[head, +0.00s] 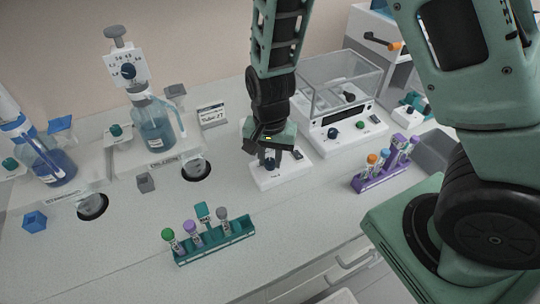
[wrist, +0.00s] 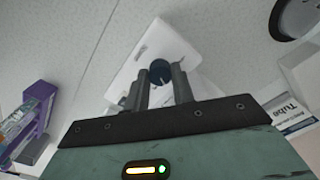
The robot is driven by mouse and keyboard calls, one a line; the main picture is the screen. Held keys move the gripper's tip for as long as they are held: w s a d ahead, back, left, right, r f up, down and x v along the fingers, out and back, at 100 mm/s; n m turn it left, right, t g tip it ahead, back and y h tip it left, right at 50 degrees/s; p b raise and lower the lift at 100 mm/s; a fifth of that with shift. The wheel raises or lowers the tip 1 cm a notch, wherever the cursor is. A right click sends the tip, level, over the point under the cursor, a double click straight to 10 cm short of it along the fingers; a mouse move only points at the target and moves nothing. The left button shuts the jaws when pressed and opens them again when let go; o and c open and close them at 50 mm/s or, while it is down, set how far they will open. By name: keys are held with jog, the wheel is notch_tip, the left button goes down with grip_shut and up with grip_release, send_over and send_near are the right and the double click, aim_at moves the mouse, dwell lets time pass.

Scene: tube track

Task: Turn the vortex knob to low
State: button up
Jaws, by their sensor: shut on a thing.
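The vortex mixer (head: 268,181) is a small white box on the bench, below my arm in the head view; its white body (wrist: 150,45) also shows in the wrist view. Its dark blue knob (head: 270,163) is on the front part. In the wrist view the round knob (wrist: 160,70) sits between the fingertips. My gripper (head: 276,160) points down over the mixer and is shut on the knob; its two grey fingers also show in the wrist view (wrist: 162,82). The knob's pointer and any setting marks cannot be read, and my gripper hides much of the mixer.
A purple tube rack (head: 372,180) is further right and a teal tube rack (head: 215,240) in front. A dispenser bottle (head: 155,125) and a bench hole (head: 196,172) are on the left. The bench front is mostly clear.

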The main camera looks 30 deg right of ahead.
aim_at(270, 161)
jog(key=n, duration=0.4)
jog(key=shift+n, duration=0.3)
jog(key=n, duration=0.3)
jog(key=shift+n, duration=0.4)
jog(key=n, duration=0.4)
jog(key=shift+n, duration=2)
jog(key=o, duration=0.7)
jog(key=shift+r, duration=0.1)
notch_tip(270, 161, up, 17)
jog(key=shift+r+b, duration=0.15)
jog(key=shift+b, duration=0.15)
